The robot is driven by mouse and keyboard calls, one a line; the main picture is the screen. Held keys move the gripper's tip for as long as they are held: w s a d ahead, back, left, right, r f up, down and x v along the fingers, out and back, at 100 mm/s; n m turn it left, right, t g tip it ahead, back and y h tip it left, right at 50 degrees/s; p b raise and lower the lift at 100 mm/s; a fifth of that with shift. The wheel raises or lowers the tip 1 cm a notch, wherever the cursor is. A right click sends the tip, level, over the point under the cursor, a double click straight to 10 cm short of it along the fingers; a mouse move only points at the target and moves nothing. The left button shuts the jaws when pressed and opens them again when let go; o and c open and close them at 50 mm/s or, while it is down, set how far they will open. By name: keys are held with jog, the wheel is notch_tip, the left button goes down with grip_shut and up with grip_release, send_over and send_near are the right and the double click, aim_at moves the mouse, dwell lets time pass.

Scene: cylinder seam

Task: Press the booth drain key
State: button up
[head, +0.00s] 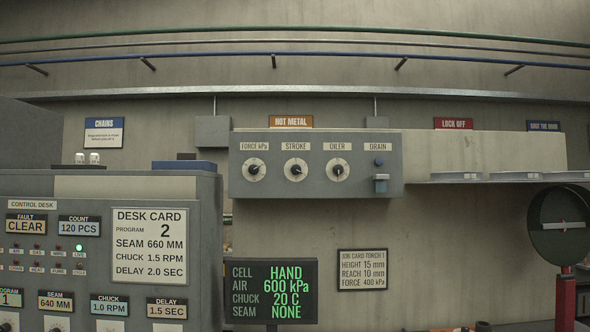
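A grey panel (262,193) on the wall carries three dials labelled FORCE kPa, STROKE and OILER, and a DRAIN label (377,147) at its right end. Under that label is a small round blue button (379,161). Below the button a small pale blue and grey fitting (381,184) sticks out near the panel's lower edge. No label reading "booth" is legible on this panel. My gripper is not in view.
A grey control desk (205,215) with a DESK CARD fills the left side. A dark display (285,291) reads HAND, 600 kPa, 20 C, NONE. A shelf (455,179) and a round dark green disc (560,245) on a red post stand at right. A job card (362,270) hangs below the panel.

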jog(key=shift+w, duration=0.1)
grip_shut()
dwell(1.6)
